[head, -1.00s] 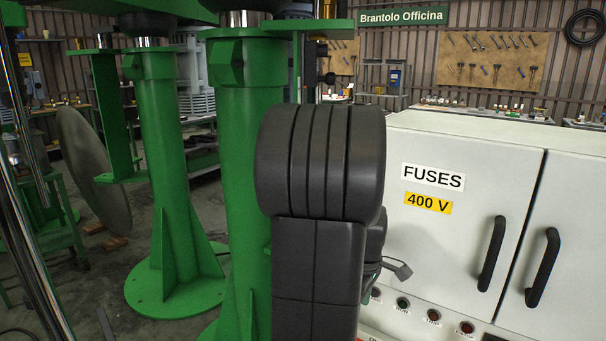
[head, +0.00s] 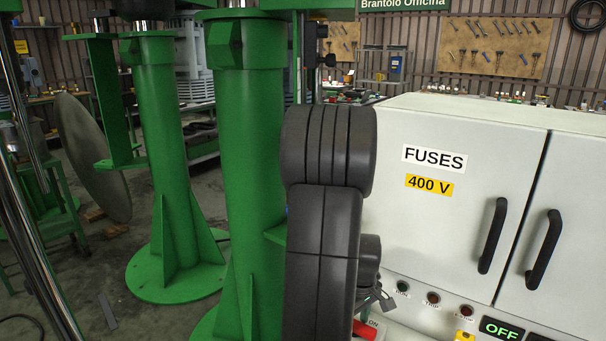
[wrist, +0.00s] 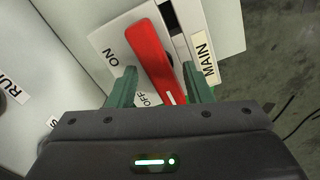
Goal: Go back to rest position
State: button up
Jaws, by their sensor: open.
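My gripper (wrist: 160,68) shows in the wrist view as two green fingers, one on each side of a red switch handle (wrist: 152,52). The fingers are apart, with visible room beside the handle, and do not clamp it. The handle is on a white plate (wrist: 110,38) marked ON and OFF, beside a MAIN label (wrist: 203,57). In the head view, the red handle (head: 365,329) shows at the bottom edge, below my dark arm (head: 325,230). The arm stands upright in front of the green column and the cabinet, and most of my gripper cannot be made out there.
A pale fuse cabinet (head: 450,220) with black door handles stands at right, with buttons and a lit OFF sign (head: 502,328) below. Green columns (head: 245,150) with wide bases stand at left. Grey floor (wrist: 275,85) shows right of the panel.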

jog(key=shift+m, duration=2.2)
